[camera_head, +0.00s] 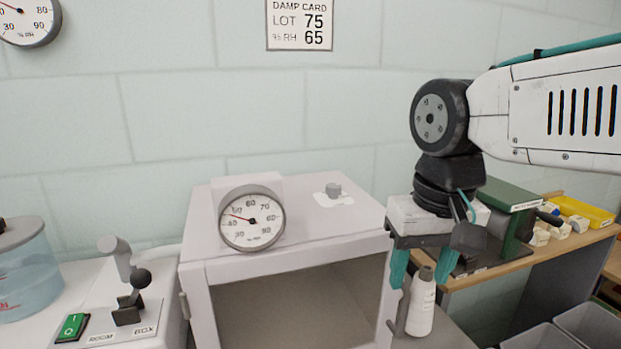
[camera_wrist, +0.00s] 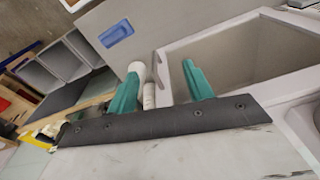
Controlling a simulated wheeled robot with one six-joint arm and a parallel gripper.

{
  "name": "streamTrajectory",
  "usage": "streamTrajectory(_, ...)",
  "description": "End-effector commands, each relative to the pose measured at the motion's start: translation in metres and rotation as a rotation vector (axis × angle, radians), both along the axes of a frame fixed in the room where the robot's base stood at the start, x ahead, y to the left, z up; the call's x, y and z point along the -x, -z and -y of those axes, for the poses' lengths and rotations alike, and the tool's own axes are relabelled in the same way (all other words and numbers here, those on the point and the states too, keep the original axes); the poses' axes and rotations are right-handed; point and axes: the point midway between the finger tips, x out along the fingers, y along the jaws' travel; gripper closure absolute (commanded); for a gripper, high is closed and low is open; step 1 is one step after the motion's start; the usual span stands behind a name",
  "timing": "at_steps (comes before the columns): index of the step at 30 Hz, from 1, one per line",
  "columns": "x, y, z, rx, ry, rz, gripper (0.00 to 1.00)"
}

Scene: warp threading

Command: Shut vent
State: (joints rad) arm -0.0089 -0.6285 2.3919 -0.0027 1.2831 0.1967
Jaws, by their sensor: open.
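A grey knob on a white patch, which looks like the vent (camera_head: 334,190), sits on the top of a pale box (camera_head: 240,272). Whether the vent is open or shut cannot be told. My gripper (camera_head: 420,268) is to the right of the box, pointing down, with its two teal fingers apart and nothing between them. It is apart from the vent. In the wrist view my gripper (camera_wrist: 165,88) shows its fingers spread beside the open box (camera_wrist: 245,55); the vent does not show there.
A white bottle (camera_head: 421,303) stands just below my gripper. A wooden bench (camera_head: 560,246) with a green machine (camera_head: 510,208) stands at right.

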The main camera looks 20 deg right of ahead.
Motion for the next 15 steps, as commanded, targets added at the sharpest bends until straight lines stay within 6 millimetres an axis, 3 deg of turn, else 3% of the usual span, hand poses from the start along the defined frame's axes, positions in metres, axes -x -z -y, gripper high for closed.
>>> streamTrajectory(3, -0.057, -0.044, -0.005, -0.017, 0.187, -0.025, 0.49)
streamTrajectory(6, -0.107, -0.074, -0.011, -0.028, 0.36, -0.045, 0.49)
streamTrajectory(12, -0.19, -0.111, -0.024, -0.039, 0.656, -0.074, 0.49)
streamTrajectory(15, -0.216, -0.119, -0.029, -0.041, 0.754, -0.083, 0.49)
